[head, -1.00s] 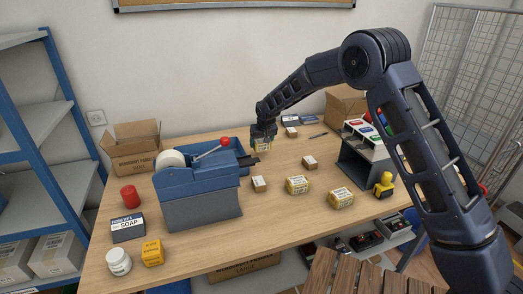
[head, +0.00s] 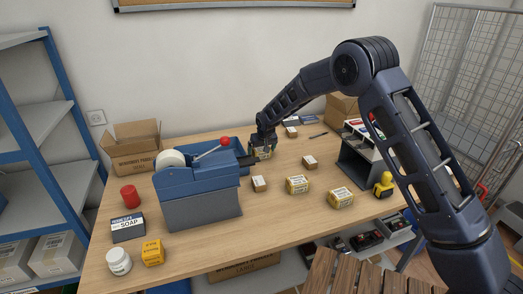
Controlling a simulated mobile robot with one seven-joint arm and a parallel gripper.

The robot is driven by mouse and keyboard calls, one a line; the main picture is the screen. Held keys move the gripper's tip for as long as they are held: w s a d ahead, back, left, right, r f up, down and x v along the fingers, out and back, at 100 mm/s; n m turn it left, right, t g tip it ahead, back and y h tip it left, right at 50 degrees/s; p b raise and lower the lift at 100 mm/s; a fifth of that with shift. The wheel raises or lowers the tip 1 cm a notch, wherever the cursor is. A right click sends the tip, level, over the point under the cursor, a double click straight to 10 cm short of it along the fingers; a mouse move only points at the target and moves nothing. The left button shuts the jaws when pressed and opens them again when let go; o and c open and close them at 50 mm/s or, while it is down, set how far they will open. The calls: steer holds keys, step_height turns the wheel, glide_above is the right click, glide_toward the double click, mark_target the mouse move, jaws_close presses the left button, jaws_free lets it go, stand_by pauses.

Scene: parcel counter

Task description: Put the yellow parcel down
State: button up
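Two other yellow parcels, one in the middle (head: 297,185) and one nearer the front (head: 341,197), lie on the table.
The blue tape dispenser (head: 200,185) with its red-knobbed lever stands close left of my gripper. Small brown boxes lie in front (head: 259,184) and to the right (head: 309,162). A grey sorter (head: 358,170) stands at the right. The table between the parcels is bare.

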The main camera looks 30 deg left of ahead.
steer(key=shift+r, duration=0.15)
steer(key=v, duration=1.2)
steer(key=w+d+r+m, duration=0.1)
steer(key=w+d+r, duration=0.2)
steer(key=d+r, duration=0.5)
steer(key=w+d+r+m, duration=0.1)
steer(key=w+d+r, duration=0.25)
steer(key=d, duration=0.85)
steer(key=s+d+r+m, duration=0.1)
steer(key=d+r, duration=0.2)
steer(key=d, duration=0.4)
steer(key=s+d+r+m+t+h, duration=0.1)
steer(key=d+r, duration=0.2)
steer(key=d, duration=0.5)
steer(key=s+d+r, duration=0.1)
steer(key=d+r, duration=0.2)
steer(key=d, duration=0.4)
steer(key=s+d+r+m+h, duration=0.1)
steer(key=s+d, duration=0.4)
steer(key=d, duration=0.4)
steer(key=s+d+r+m, duration=0.1)
steer(key=s+d+m, duration=0.1)
steer(key=s+d, duration=0.5)
steer(key=s+d+f+m+h, duration=0.1)
steer(key=s+d+f+m, duration=0.1)
steer(key=s+d, duration=0.9)
steer(key=s+f, duration=0.1)
steer(key=s, duration=0.2)
steer(key=shift+d+f, duration=0.2)
steer(key=shift+d, duration=0.2)
